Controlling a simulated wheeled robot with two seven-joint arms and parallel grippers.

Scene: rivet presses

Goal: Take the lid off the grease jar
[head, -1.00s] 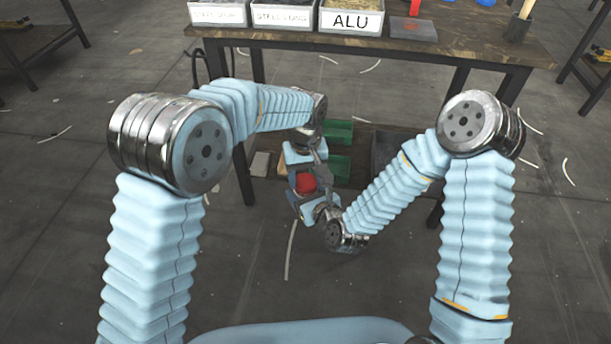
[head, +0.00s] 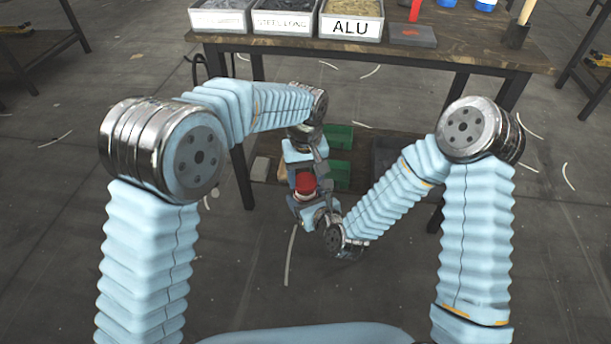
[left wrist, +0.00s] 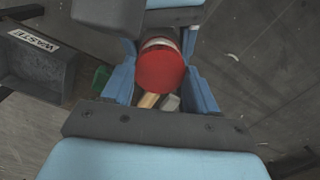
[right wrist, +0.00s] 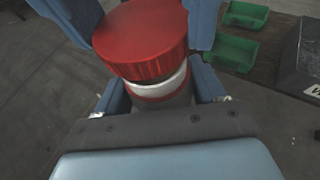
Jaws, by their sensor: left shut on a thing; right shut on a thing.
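The grease jar has a round red lid (head: 306,181) and shows between my two grippers in the head view. In the right wrist view the red lid (right wrist: 143,40) is at the top, with the jar's white neck (right wrist: 162,82) and a red band on the body (right wrist: 163,97) below it. I cannot tell whether the lid still touches the neck. My left gripper (left wrist: 160,82) is shut on the red lid (left wrist: 160,69). My right gripper (right wrist: 160,92) is shut on the jar body, which is mostly hidden by the fingers and lid.
A workbench (head: 455,52) stands ahead with labelled bins, one marked ALU (head: 351,24). Green bins (head: 339,137) and a grey bin marked WASTE (left wrist: 38,68) are on its lower shelf, beyond the grippers. Open floor (head: 250,275) lies in front of the bench.

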